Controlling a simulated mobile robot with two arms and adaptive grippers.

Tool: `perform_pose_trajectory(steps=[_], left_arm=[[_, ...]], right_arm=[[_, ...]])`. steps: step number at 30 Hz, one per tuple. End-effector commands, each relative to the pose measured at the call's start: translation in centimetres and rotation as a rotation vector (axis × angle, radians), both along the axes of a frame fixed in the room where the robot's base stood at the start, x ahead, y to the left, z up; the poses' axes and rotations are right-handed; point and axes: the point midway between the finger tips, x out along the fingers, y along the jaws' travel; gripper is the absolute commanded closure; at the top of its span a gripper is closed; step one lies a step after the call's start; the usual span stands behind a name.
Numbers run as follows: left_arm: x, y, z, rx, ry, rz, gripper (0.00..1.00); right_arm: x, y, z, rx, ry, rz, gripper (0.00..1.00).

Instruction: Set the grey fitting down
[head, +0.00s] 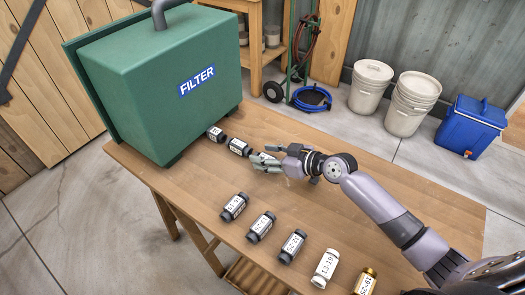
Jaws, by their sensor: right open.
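Several dark grey fittings with white labels lie on the wooden table (190,180). In the back row, one fitting (215,133) is beside the green box and another (239,147) is just right of it. A third dark fitting (262,155) is partly hidden behind my right gripper (266,162). That gripper is open, its fingers pointing left, close to this fitting; I cannot tell whether they touch. In the front row lie three more dark grey fittings: a left one (234,206), a middle one (261,227) and a right one (292,246). My left gripper is out of view.
A green box marked FILTER (150,85) fills the table's far left end. A white fitting (325,268) and a brass one (366,282) continue the front row. The tabletop right of my gripper looks clear. White buckets (412,105) and a blue cooler (470,127) stand on the floor behind.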

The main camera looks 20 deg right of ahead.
Motion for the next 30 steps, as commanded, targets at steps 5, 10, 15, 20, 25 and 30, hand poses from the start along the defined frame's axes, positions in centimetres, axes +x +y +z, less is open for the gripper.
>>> perform_pose_trajectory(steps=[5, 10, 15, 20, 25, 30], left_arm=[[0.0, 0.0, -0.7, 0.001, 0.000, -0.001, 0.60], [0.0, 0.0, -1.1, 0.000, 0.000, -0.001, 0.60], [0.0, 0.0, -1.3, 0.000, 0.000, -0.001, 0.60], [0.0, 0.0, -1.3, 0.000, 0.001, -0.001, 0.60], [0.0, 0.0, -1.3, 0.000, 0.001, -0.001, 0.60], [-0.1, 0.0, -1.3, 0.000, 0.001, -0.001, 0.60]], right_arm=[[-3.3, -2.8, 1.6, -0.008, -0.005, 0.000, 0.53], [-5.7, -4.7, 3.2, -0.007, -0.008, 0.000, 0.53], [-6.9, -5.8, 4.1, -0.005, -0.011, -0.002, 0.53], [-7.3, -6.1, 4.5, -0.003, -0.014, -0.001, 0.53], [-7.3, -6.1, 4.6, -0.002, -0.016, -0.002, 0.53], [-7.3, -6.1, 4.6, -0.003, -0.015, -0.002, 0.53]])
